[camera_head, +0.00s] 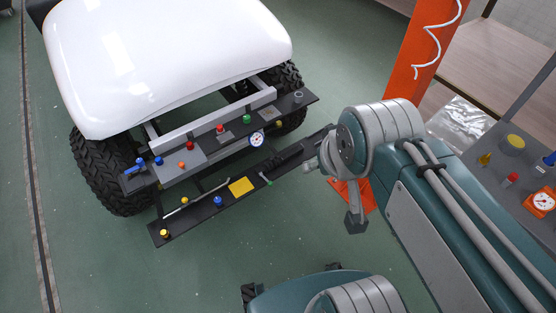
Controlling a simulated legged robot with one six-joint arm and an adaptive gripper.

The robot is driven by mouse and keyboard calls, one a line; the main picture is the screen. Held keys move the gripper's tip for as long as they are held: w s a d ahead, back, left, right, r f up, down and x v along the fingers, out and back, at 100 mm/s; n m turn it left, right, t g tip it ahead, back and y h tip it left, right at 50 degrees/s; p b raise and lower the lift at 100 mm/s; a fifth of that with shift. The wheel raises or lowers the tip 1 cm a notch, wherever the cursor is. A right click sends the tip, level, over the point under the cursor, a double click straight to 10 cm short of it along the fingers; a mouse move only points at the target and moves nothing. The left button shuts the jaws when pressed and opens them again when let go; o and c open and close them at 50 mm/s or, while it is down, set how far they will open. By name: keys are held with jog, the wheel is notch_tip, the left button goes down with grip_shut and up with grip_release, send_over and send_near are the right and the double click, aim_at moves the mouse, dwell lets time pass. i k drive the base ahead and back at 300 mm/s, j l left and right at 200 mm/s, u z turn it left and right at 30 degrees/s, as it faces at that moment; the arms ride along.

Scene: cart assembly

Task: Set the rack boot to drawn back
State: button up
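A dark ribbed piece that looks like the rack boot (288,157) lies along the black lower bar (200,224) at the front of the cart (165,50). It is small here, and I cannot tell its setting. My arm reaches in from the lower right, and its grey wrist hides the area past the bar's right end.
The bar also carries a yellow plate (241,187), a blue knob (217,201) and a yellow knob (164,233). Coloured knobs and a gauge (256,140) sit above it. An orange post (413,55) and a grey panel with a red gauge (540,202) stand right. Green floor is clear in front.

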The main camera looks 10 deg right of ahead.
aim_at(275, 161)
jog(key=i+j, duration=0.3)
jog(key=i, duration=0.15)
jog(key=i+j, duration=0.25)
jog(key=i, duration=0.15)
jog(key=u, duration=0.05)
